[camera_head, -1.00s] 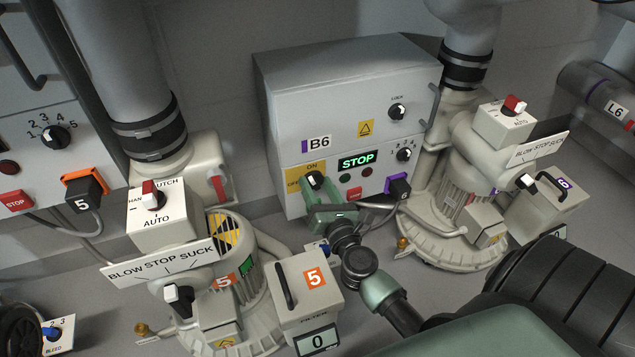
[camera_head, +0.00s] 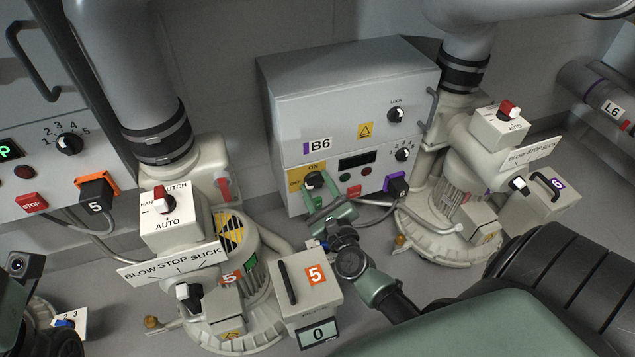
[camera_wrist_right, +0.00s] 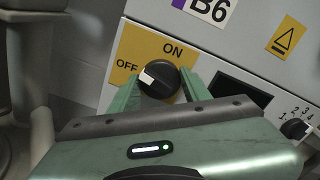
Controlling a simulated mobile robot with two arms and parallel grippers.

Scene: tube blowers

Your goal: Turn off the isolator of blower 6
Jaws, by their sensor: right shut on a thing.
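The blower 6 isolator is a black knob (camera_head: 313,180) on a yellow plate at the lower left of the grey B6 control box (camera_head: 345,105). In the right wrist view the knob (camera_wrist_right: 162,78) has its white mark on the left side, toward OFF. My right gripper (camera_head: 318,193) is shut on the knob, with one green finger on each side of it in the right wrist view (camera_wrist_right: 160,92). The B6 display (camera_head: 357,160) is dark. My left gripper does not show.
Blower 5 (camera_head: 235,285) stands to the left of my right arm, with its filter box (camera_head: 305,285) close to the arm. Blower 6 (camera_head: 460,200) stands to the right. A purple plug (camera_head: 397,183) with a cable sits just right of the gripper.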

